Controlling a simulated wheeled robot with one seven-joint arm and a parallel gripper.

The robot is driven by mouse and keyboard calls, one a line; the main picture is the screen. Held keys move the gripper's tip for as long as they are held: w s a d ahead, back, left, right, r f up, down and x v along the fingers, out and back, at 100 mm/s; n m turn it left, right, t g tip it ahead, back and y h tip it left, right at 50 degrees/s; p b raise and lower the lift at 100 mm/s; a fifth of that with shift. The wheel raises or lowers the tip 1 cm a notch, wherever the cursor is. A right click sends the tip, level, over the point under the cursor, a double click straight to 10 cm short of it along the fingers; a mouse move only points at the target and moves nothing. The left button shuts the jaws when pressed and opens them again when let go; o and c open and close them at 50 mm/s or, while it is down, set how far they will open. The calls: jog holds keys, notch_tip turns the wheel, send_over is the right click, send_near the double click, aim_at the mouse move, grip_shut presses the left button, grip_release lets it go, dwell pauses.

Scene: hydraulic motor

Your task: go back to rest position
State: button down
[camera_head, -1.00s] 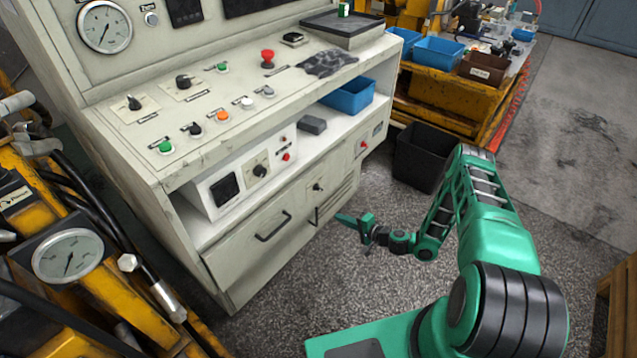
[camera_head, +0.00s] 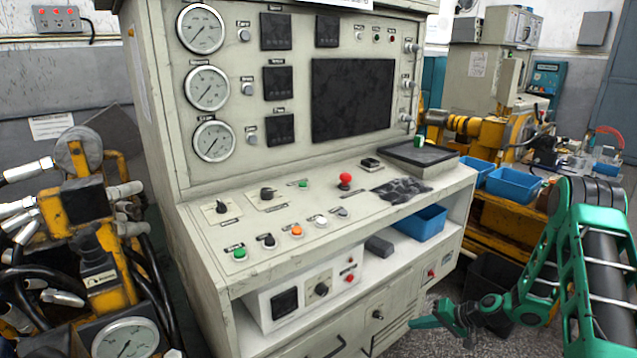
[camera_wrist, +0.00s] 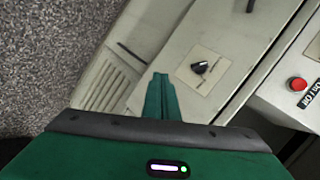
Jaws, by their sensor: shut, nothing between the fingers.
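My gripper (camera_head: 413,323) is at the lower right of the head view, in front of the console's lower cabinet. My green arm reaches to it from the right edge. In the wrist view my gripper (camera_wrist: 160,76) shows its two green fingers together, with nothing between them. Behind the fingers is the cabinet front with a black rotary knob (camera_wrist: 199,67). The fingers look apart from the cabinet, but the exact gap cannot be told.
The control console (camera_head: 215,275) with gauges, buttons and a red emergency button (camera_head: 345,179) fills the middle. Its shelf holds a blue bin (camera_head: 420,221). A yellow hydraulic rig (camera_head: 85,200) stands at left. A workbench with blue bins (camera_head: 513,184) is at right.

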jog(key=s+d+r+n+g+h, duration=0.1)
jog(key=s+d+r+g+h, duration=0.2)
jog(key=s+r, duration=0.7)
jog(key=s+d+r+g+h, duration=0.1)
jog(key=s+d+r+h, duration=0.4)
jog(key=r, duration=1)
jog(key=s+r+m, duration=0.1)
jog(key=s+r, duration=0.2)
jog(key=s, duration=0.6)
jog(key=s+r+m+g, duration=0.1)
jog(key=s+r, duration=0.3)
jog(key=s, duration=0.5)
jog(key=s+d+r+m, duration=0.1)
jog(key=s+r, duration=0.3)
jog(key=s, duration=0.5)
jog(key=shift+s+m+g, duration=0.25)
jog(key=shift+m+g, duration=0.05)
jog(key=shift+r, duration=0.1)
jog(key=shift+w+f, duration=0.25)
jog(key=shift+w, duration=0.4)
